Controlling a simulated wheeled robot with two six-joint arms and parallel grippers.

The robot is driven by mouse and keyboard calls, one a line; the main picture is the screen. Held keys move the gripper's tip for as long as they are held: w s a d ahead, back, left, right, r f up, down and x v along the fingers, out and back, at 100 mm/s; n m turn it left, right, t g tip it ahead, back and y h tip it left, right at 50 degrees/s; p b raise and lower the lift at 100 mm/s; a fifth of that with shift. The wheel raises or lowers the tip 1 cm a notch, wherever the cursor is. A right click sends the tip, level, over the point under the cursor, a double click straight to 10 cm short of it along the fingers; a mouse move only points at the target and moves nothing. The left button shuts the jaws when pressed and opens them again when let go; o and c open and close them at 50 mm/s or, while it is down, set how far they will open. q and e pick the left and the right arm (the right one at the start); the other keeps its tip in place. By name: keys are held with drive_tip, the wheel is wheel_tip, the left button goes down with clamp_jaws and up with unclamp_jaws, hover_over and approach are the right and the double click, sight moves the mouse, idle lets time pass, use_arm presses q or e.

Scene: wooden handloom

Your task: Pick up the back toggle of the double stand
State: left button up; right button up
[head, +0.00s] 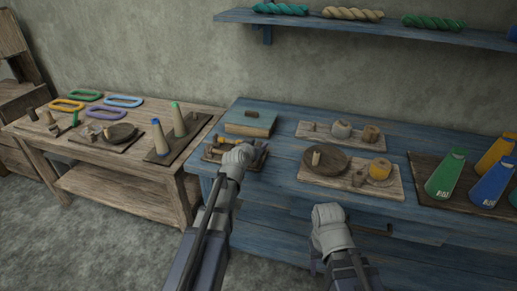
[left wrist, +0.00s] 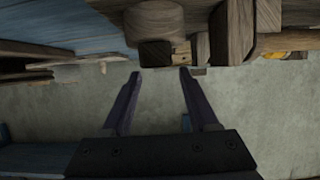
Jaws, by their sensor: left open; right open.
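The double stand (head: 212,155) is a low wooden stand at the front left of the blue table, partly hidden by my left gripper (head: 258,152). Small wooden and yellow-orange pieces show on it; I cannot tell clearly which is the back toggle. In the left wrist view my left gripper (left wrist: 162,73) is open and empty. A dark wooden block-like piece (left wrist: 155,25), perhaps a toggle, shows at the top, just beyond the gap between the fingertips. My right gripper (head: 333,232) is in front of the blue table's edge; its fingertips are hard to make out.
A green book-like block (head: 250,124) lies behind the stand. A board with a dark round plate (head: 325,160) lies to the right. A lighter wooden table (head: 95,165) stands at left.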

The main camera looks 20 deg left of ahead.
sight(259, 143)
use_arm(q)
drive_tip(key=b+x, duration=0.1)
drive_tip(key=x, duration=0.2)
drive_tip(key=shift+w+a+f, duration=0.1)
drive_tip(key=shift+w+f, duration=0.05)
drive_tip(key=shift+f, duration=0.1)
drive_tip(key=shift+r, duration=0.1)
clamp_jaws()
